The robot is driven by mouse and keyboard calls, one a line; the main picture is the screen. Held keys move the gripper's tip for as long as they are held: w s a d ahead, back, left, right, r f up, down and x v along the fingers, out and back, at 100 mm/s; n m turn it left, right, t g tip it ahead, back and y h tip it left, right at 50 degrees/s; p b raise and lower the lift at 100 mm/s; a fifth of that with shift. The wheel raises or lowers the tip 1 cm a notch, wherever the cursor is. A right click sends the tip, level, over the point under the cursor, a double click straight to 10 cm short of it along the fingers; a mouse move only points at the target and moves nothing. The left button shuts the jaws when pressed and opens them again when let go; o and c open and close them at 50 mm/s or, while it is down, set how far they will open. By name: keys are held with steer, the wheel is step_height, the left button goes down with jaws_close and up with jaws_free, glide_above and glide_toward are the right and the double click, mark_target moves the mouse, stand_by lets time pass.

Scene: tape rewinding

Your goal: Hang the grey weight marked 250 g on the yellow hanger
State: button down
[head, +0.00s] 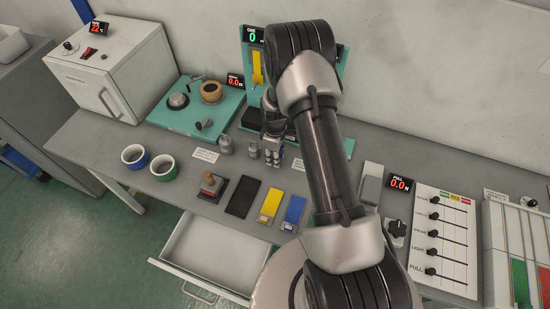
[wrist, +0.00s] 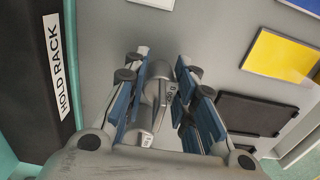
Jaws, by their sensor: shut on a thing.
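My gripper (head: 273,150) points down over the bench, and it also shows in the wrist view (wrist: 162,60). Its blue-padded fingers are shut on a grey weight (wrist: 158,88), with a small dark marking that I cannot read surely. In the head view the held weight is hard to tell from the fingers. Two other grey weights stand to its left, one farther off (head: 226,146) and one close by (head: 253,150). The yellow hanger (head: 257,70) is on the teal stand (head: 345,68) behind the gripper. My arm hides much of that stand.
A black block marked HOLD RACK (wrist: 35,70) is close at the left in the wrist view. A teal board (head: 165,112) with instruments stands back left. A control panel (head: 445,235) is right.

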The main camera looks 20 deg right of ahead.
steer(key=shift+f, duration=0.5)
steer(key=shift+f, duration=0.15)
steer(key=c, duration=1.3)
jaws_free()
